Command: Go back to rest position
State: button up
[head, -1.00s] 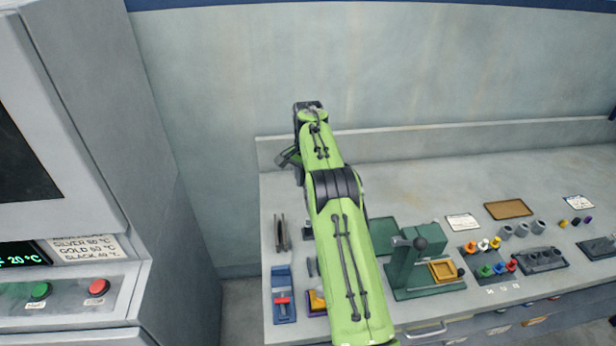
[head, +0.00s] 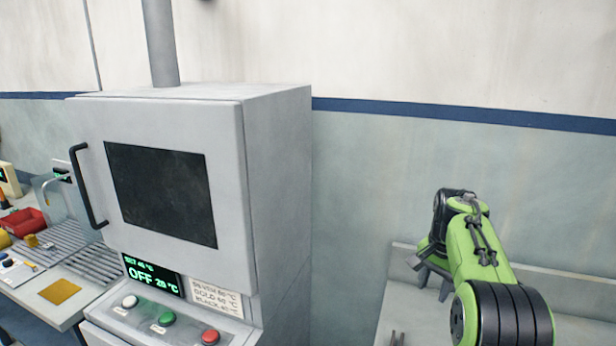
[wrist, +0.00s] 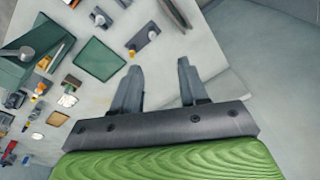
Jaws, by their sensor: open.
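My gripper (head: 432,278) is at the lower right of the head view, over the left end of a pale workbench (head: 405,258). In the wrist view my gripper (wrist: 160,78) has its two dark fingers apart, with nothing between them. The bare bench top shows beyond the fingertips. My green arm reaches in from the lower right of the head view and hides part of the bench.
A grey oven (head: 275,160) with a dark window stands left of the bench; its display reads OFF 20 °C. The wrist view shows a green plate (wrist: 99,58), a green press (wrist: 28,55) and several small parts on the bench.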

jog(key=s+a+r+n+t, duration=0.1)
jog(key=s+a+r+n, duration=0.3)
jog(key=s, duration=0.3)
jog(key=s+a+r+n+t, duration=0.1)
jog(key=s+a+r, duration=0.35)
jog(key=s, duration=0.35)
jog(key=s+a+f+n+t, duration=0.1)
jog(key=s+a+f+n, duration=0.1)
jog(key=s, duration=0.7)
jog(key=s+a+f+n+t, duration=0.1)
jog(key=s+a+f+n, duration=0.2)
jog(key=s, duration=0.5)
jog(key=shift+s+a+f+b, duration=0.4)
jog(key=shift+a+f+b, duration=0.1)
jog(key=shift+f, duration=0.45)
